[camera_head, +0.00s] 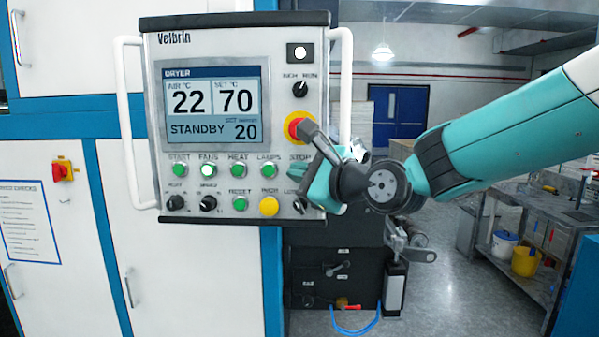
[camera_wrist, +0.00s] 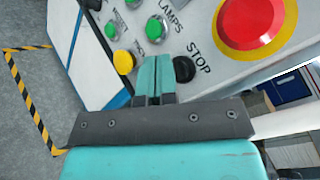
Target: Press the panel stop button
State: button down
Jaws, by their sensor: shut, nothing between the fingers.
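The control panel (camera_head: 150,90) faces me, with a screen reading STANDBY. In the wrist view the black stop button (camera_wrist: 184,69) sits beside the STOP label, just right of my fingertips. In the head view my arm hides that button below its STOP label. My gripper (camera_wrist: 155,68) is shut and empty, its teal fingers close together and pointing at the panel; it also shows in the head view (camera_head: 319,190) at the panel's lower right. I cannot tell whether the fingers touch the panel. A larger red mushroom button (camera_head: 294,128) on a yellow ring sits above.
Green buttons (camera_head: 208,170), a yellow button (camera_head: 268,206) and black knobs (camera_head: 208,203) lie left of my gripper. White handles (camera_head: 130,120) flank the panel. A dark cabinet (camera_head: 325,255) stands below. A bench (camera_head: 520,260) stands at the right, with open floor before it.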

jog(key=s, duration=0.5)
jog(key=shift+a, duration=0.1)
dwell(0.6)
jog(key=s+d+f+n+g+h+b, duration=0.4)
jog(key=s+d+f+n+g, duration=0.2)
jog(key=s+f+n, duration=0.5)
jog(key=s+d+f+n+g+h+b, duration=0.3)
jog(key=s+d+f+n+g, duration=0.3)
jog(key=s+d+f+n, duration=0.3)
jog(key=s+f+n+b, duration=0.1)
jog(key=s+f+n, duration=0.1)
jog(key=s+n, duration=0.2)
jog(key=shift+s+n+h, duration=0.3)
jog(key=shift+s+h, duration=0.1)
jog(key=shift+s, duration=0.6)
jog(key=shift+a+f, duration=0.1)
jog(key=shift+a, duration=0.05)
